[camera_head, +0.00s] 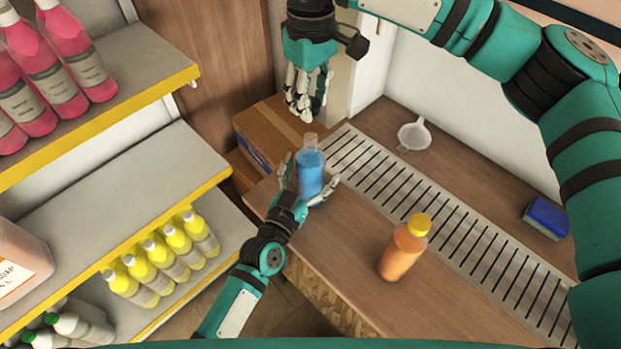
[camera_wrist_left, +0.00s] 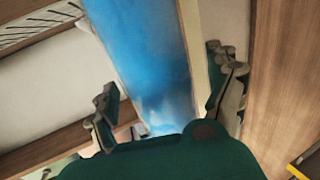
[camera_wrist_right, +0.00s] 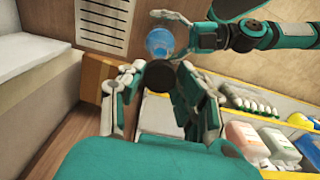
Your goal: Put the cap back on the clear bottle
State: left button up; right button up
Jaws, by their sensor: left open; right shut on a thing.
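The clear bottle (camera_head: 310,176) with blue liquid stands upright near the left end of the counter, and its pale neck shows no cap. My left gripper (camera_head: 308,192) is open with its fingers on both sides of the bottle. The bottle also fills the middle of the left wrist view (camera_wrist_left: 150,60). My right gripper (camera_head: 308,108) is above the bottle, fingers pointing down. In the right wrist view its fingers are shut on a dark round cap (camera_wrist_right: 160,76), with the bottle (camera_wrist_right: 159,42) just beyond it. The cap is hidden by the fingers in the head view.
An orange bottle with a yellow cap (camera_head: 404,248) stands on the counter (camera_head: 350,265). A slotted drain grate (camera_head: 440,222), a white funnel (camera_head: 414,134) and a blue sponge (camera_head: 546,217) lie behind. A cardboard box (camera_head: 270,128) is beyond the counter's left end. Shelves with bottles (camera_head: 160,255) stand left.

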pick_arm(q)
jog(key=c, duration=1.8)
pick_arm(e)
jog(key=shift+f, duration=2.5)
jog(key=shift+f, duration=0.9)
pick_arm(q)
grip_shut()
pick_arm(e)
jog(key=shift+f, duration=0.55)
